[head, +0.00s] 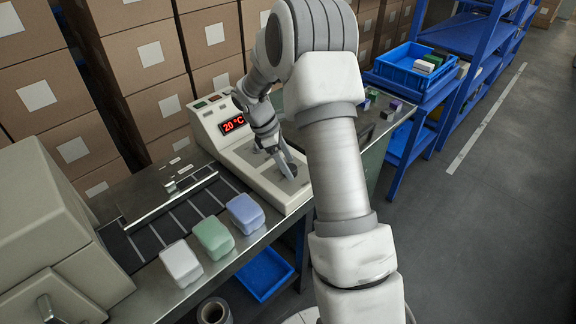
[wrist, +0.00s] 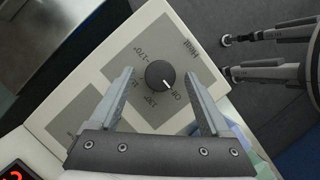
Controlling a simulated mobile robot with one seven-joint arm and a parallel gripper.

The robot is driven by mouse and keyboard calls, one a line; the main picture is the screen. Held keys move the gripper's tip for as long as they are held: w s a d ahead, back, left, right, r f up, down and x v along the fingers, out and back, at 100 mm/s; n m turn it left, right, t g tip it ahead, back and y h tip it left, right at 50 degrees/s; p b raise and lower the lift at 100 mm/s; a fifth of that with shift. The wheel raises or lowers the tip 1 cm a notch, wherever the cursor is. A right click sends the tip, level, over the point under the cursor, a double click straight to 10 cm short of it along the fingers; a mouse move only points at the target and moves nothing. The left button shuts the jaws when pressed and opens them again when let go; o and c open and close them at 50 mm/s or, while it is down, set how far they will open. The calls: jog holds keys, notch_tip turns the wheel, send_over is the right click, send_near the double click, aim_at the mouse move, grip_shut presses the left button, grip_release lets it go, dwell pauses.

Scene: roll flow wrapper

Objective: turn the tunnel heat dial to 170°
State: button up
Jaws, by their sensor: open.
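The heat dial (wrist: 160,74) is a round black knob with a white pointer line, on a grey panel of the cream control box (head: 296,198). In the wrist view its pointer aims down and right, toward the mark that looks like "Off". A "170°" mark (wrist: 146,50) is printed up and left of the knob. My gripper (wrist: 158,76) is open, with one finger on each side of the dial and a visible gap to it on both sides. In the head view my gripper (head: 283,167) is low over the box, and the dial cannot be made out there.
A red display (head: 233,124) on the box reads 20 °C. White, green and blue packs (head: 243,212) stand on the bench to the left. Boxes (head: 150,60) are stacked behind. A blue tray (head: 415,65) sits on the rack at right.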

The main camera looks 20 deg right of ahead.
jog(key=shift+s+d+f, duration=0.1)
jog(key=shift+f, duration=0.2)
grip_shut()
